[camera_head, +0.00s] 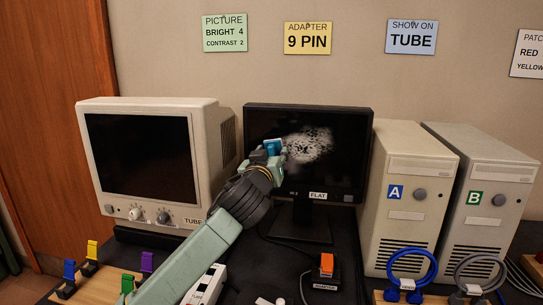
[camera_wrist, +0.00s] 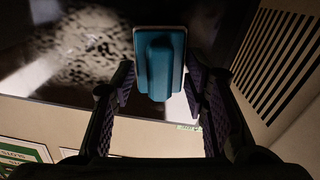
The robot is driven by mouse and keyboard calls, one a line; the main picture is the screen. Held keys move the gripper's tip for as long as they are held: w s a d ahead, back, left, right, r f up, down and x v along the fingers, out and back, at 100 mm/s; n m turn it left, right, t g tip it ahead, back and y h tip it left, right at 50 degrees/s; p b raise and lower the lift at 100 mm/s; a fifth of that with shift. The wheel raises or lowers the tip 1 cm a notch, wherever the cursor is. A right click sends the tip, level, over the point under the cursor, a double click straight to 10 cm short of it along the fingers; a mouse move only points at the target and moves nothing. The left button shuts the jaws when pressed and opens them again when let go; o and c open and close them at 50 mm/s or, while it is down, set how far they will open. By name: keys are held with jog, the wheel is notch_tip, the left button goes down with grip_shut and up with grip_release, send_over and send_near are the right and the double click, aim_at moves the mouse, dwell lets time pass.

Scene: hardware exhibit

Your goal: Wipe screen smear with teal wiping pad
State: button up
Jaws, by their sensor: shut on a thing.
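The teal wiping pad (camera_wrist: 160,62) is held between the two fingers of my gripper (camera_wrist: 160,92) in the wrist view. In the head view the pad (camera_head: 273,147) shows at the tip of my gripper (camera_head: 268,158), in front of the left half of the FLAT monitor (camera_head: 350,180). A pale speckled smear (camera_head: 308,145) lies on the dark screen just right of the pad. It also shows in the wrist view (camera_wrist: 95,50), beside the pad. I cannot tell whether the pad touches the screen.
A TUBE monitor (camera_head: 150,105) stands left. Computer towers A (camera_head: 405,160) and B (camera_head: 490,170) stand right, with blue (camera_head: 432,268) and grey cable coils in front. An adapter box (camera_head: 325,280) with an orange plug sits below the FLAT monitor. Coloured plugs stand front left.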

jog(key=shift+w+d+b, duration=0.2)
jog(key=shift+w+b, duration=0.25)
jog(key=shift+w, duration=0.6)
